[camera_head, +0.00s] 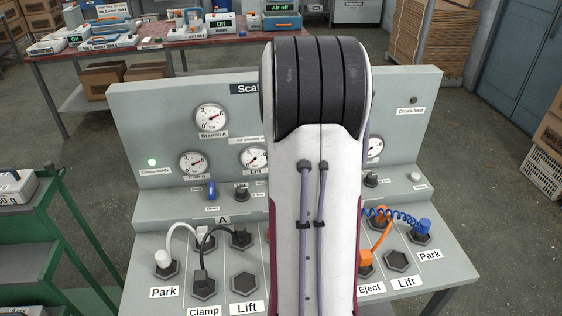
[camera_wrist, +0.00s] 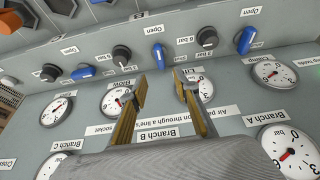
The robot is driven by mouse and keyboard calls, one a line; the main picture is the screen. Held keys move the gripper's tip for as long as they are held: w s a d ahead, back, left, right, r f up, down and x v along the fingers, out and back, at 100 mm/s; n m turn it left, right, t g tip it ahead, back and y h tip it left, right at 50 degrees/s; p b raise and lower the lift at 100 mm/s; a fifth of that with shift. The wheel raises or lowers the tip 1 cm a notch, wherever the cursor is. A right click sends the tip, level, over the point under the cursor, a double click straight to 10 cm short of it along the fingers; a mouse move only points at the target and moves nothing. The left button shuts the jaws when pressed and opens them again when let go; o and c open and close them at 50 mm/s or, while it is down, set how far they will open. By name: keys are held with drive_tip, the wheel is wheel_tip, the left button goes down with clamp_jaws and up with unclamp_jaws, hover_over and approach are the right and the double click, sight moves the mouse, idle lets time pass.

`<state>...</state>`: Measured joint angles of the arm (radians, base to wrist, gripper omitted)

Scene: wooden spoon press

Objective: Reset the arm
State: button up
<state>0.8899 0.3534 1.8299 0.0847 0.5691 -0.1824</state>
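My gripper (camera_wrist: 161,91) shows in the wrist view with two brass-coloured fingers apart and nothing between them. It is in front of the grey panel (camera_wrist: 225,110), near the Branch B label (camera_wrist: 165,133). The wrist view shows the panel upside down. I cannot tell whether the fingertips touch it. In the head view my arm (camera_head: 318,190) rises through the middle and hides the panel's centre. My gripper is hidden there.
The panel carries round gauges (camera_head: 211,118), a blue knob (camera_wrist: 158,55) and a black knob (camera_wrist: 122,55). Below are hexagonal sockets with a white plug (camera_head: 163,258), an orange plug (camera_head: 366,257) and a blue plug (camera_head: 424,225). A green rack (camera_head: 38,250) stands left.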

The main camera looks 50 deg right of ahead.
idle(0.3)
drive_tip(key=s+a+r+n+y, duration=0.1)
drive_tip(key=s+a+r+n, duration=0.2)
drive_tip(key=a, duration=1.1)
drive_tip(key=s+a+r+n+t+y, duration=0.1)
drive_tip(key=s+a+r+n, duration=0.2)
drive_tip(key=a, duration=1.2)
drive_tip(key=s+a+r+n+t+y, duration=0.1)
drive_tip(key=s+a+r, duration=0.4)
drive_tip(key=a, duration=0.9)
drive_tip(key=shift+s+a+n, duration=0.3)
drive_tip(key=shift+s+n, duration=0.6)
drive_tip(key=shift+s, duration=0.9)
